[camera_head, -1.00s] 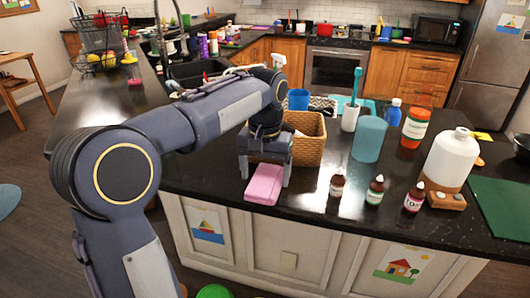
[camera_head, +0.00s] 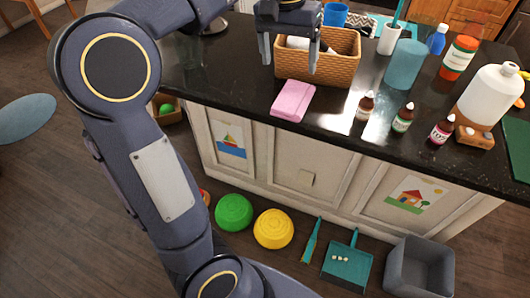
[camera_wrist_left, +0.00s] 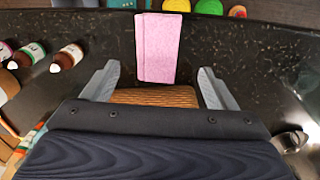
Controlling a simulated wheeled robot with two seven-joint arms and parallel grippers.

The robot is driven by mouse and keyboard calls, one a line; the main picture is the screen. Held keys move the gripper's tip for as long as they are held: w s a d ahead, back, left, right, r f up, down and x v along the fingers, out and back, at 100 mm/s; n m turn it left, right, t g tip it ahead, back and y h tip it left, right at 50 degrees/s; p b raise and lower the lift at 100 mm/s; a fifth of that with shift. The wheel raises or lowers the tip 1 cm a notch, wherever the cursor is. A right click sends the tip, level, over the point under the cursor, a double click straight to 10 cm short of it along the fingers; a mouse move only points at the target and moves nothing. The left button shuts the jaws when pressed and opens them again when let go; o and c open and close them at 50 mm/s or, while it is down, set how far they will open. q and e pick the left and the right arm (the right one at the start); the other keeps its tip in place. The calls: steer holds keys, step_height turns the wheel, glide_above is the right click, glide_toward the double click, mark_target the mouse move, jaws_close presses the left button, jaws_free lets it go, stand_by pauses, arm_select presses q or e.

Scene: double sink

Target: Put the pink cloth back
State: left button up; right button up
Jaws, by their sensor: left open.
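The pink cloth (camera_head: 293,100) lies folded flat on the black counter near its front edge, just in front of the wicker basket (camera_head: 334,71). My left gripper (camera_head: 289,66) is open and empty. It hangs above the basket, up and behind the cloth, not touching it. In the left wrist view the cloth (camera_wrist_left: 158,47) shows ahead of and between the two open fingers (camera_wrist_left: 158,85), with part of the basket (camera_wrist_left: 155,97) below. My right gripper is not in view.
Three small dropper bottles (camera_head: 403,118) stand right of the cloth. Behind them are a blue-green cup (camera_head: 403,66), an orange-and-white bottle (camera_head: 458,57) and a large white bottle (camera_head: 489,95). Bowls (camera_head: 273,229), a dustpan (camera_head: 347,263) and a grey bin (camera_head: 419,267) are on the floor.

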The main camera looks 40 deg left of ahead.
arm_select(q)
steer(key=s+d+f+t+h, duration=0.1)
steer(key=s+d+f, duration=0.3)
steer(key=s+f, duration=0.4)
steer(key=s+d+f+t+h, duration=0.2)
steer(key=s+d+f+t, duration=0.1)
steer(key=s+f, duration=0.5)
steer(key=s+t, duration=0.1)
steer(key=s, duration=0.2)
steer(key=shift+s+d+f+m, duration=0.3)
steer(key=shift+s+d+f, duration=0.05)
steer(key=shift+f, duration=0.05)
